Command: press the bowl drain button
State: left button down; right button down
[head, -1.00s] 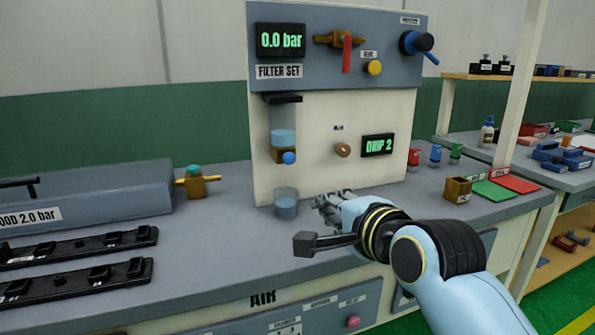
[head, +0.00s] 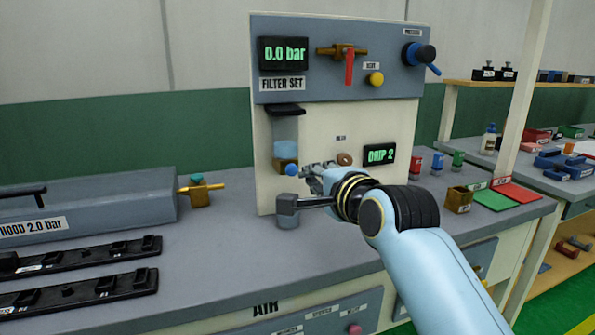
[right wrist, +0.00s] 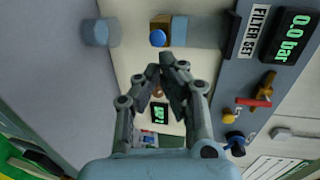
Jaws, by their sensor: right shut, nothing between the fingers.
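The blue round drain button (head: 291,170) sticks out of the brass block under the clear filter bowl (head: 285,135), which holds some blue liquid. In the right wrist view the blue button (right wrist: 158,38) lies just beyond the fingertips, with a small gap in the picture. My right gripper (head: 305,170) is shut and empty, in front of the panel just right of the button; its fingers also show in the right wrist view (right wrist: 162,64). Whether it touches the button I cannot tell. My left gripper is not in view.
The display reads "0.0 bar" (head: 284,54). A red-handled valve (head: 349,65), a yellow button (head: 376,79) and a blue knob (head: 418,53) sit higher. The left bench holds black rails (head: 80,295).

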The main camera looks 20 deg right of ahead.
aim_at(293, 168)
jog(key=x, duration=0.8)
jog(key=shift+w, duration=0.3)
